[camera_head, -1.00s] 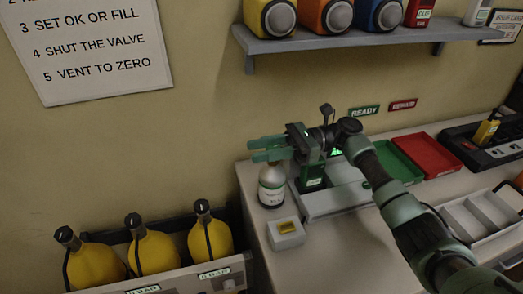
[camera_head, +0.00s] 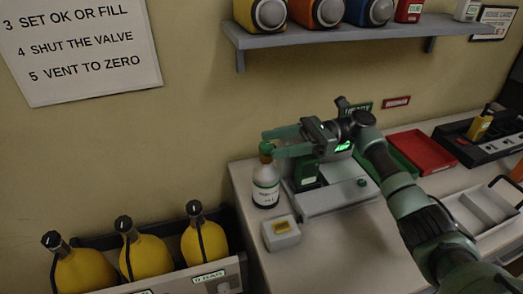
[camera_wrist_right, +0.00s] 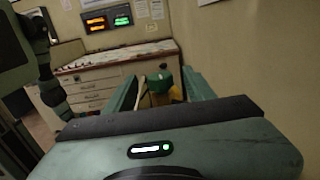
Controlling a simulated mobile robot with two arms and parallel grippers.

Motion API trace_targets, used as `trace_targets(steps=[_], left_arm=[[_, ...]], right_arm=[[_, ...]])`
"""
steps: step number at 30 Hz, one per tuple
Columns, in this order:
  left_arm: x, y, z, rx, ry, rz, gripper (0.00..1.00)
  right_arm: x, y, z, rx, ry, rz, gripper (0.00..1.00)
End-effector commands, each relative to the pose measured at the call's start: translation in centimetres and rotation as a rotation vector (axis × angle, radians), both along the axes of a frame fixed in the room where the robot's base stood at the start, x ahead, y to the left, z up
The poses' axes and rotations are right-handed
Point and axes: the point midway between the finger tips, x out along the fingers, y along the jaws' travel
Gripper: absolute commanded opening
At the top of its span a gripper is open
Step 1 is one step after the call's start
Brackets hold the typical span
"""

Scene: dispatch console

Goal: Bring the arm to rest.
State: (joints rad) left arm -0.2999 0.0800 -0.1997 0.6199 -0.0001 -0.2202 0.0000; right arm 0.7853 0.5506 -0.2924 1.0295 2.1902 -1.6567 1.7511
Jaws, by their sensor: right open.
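My right gripper (camera_head: 272,143) is open, its two green fingers pointing left above the console. A white-labelled bottle (camera_head: 266,187) with a green cap stands upright on the worktop, its cap close to the fingertips. In the right wrist view a green-topped thing (camera_wrist_right: 160,84) shows between the two open fingers (camera_wrist_right: 160,92); I cannot tell whether they touch it. My right arm reaches in from the lower right. My left gripper is not in view.
A grey device with a green display (camera_head: 340,200) is beside the bottle, and a small white box (camera_head: 281,233) is in front. Green (camera_head: 400,165) and red (camera_head: 422,152) trays lie to the right. Yellow flasks (camera_head: 146,254) stand lower left. A shelf (camera_head: 330,37) hangs above.

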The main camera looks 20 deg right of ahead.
Motion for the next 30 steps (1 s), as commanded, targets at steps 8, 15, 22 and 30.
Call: trace_targets(steps=[8, 15, 22, 30], left_arm=[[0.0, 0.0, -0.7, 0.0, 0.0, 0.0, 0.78], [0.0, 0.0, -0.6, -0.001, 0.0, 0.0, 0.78], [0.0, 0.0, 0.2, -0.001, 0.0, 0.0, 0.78], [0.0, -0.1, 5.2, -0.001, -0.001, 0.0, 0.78]], right_arm=[[0.0, -1.9, 0.0, 0.0, -0.001, 0.001, 0.54], [0.0, -1.9, 0.1, 0.0, -0.001, 0.001, 0.54], [0.0, -1.9, 1.0, 0.0, -0.001, 0.001, 0.54], [0.0, -1.9, 5.9, 0.0, -0.001, 0.001, 0.54]])
